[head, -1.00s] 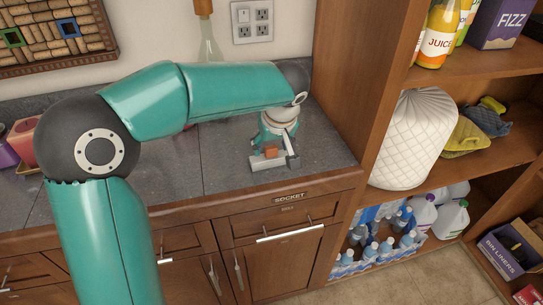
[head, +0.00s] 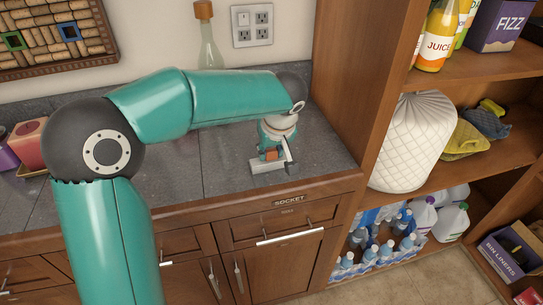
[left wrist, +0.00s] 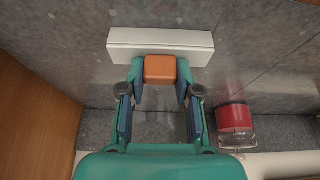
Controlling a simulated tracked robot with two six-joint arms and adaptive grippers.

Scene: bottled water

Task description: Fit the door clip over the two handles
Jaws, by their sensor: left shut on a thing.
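The door clip, a pale grey bar (head: 268,166) with an orange block (head: 272,154), is held by my left gripper (head: 273,152) over the right part of the grey countertop. In the left wrist view the orange block (left wrist: 160,69) sits between the fingertips of my left gripper (left wrist: 160,78), and the pale bar (left wrist: 125,43) lies crosswise beyond them. I cannot tell whether the clip touches the counter. Two upright handles, a left one (head: 213,278) and a right one (head: 239,278), are on the cabinet doors below, apart from the clip. My right gripper is out of view.
The drawer labelled SOCKET has a long handle (head: 290,235). A wooden shelf unit (head: 345,90) rises right of the counter (head: 225,170). A red container (left wrist: 235,117) stands near the gripper in the left wrist view. A glass bottle (head: 209,45) stands at the wall.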

